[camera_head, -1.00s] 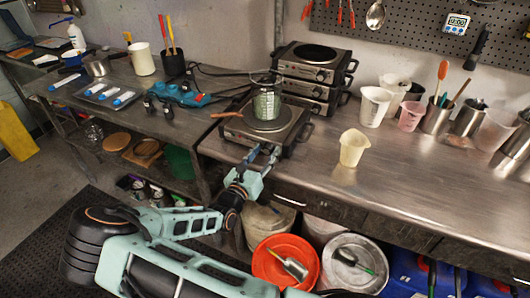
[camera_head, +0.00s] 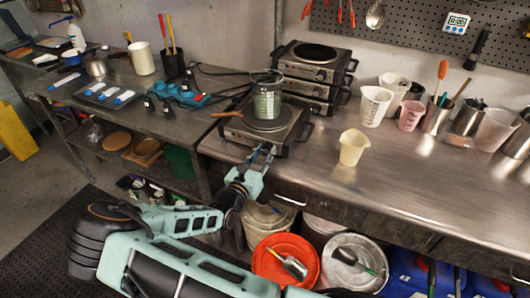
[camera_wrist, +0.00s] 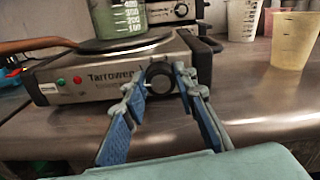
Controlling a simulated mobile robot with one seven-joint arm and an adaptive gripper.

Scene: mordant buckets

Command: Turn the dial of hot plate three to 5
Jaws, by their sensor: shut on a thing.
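The front hot plate (camera_head: 262,128) stands on the metal bench, with a beaker of green liquid (camera_head: 267,95) on its round plate. Its dark round dial (camera_wrist: 159,77) is on the front face, right of the "Tarrower" lettering, in the wrist view. My gripper (camera_head: 264,153) reaches up to this front face from below. In the wrist view my gripper (camera_wrist: 160,82) has one blue-padded finger on each side of the dial and is shut on it. The fingers partly cover the dial's sides. I cannot read the dial's setting or a hot plate number.
More hot plates (camera_head: 318,72) are stacked behind. A wooden-coloured handle (camera_head: 226,114) sticks out left of the front plate. Buckets (camera_head: 286,262) stand below the bench edge.

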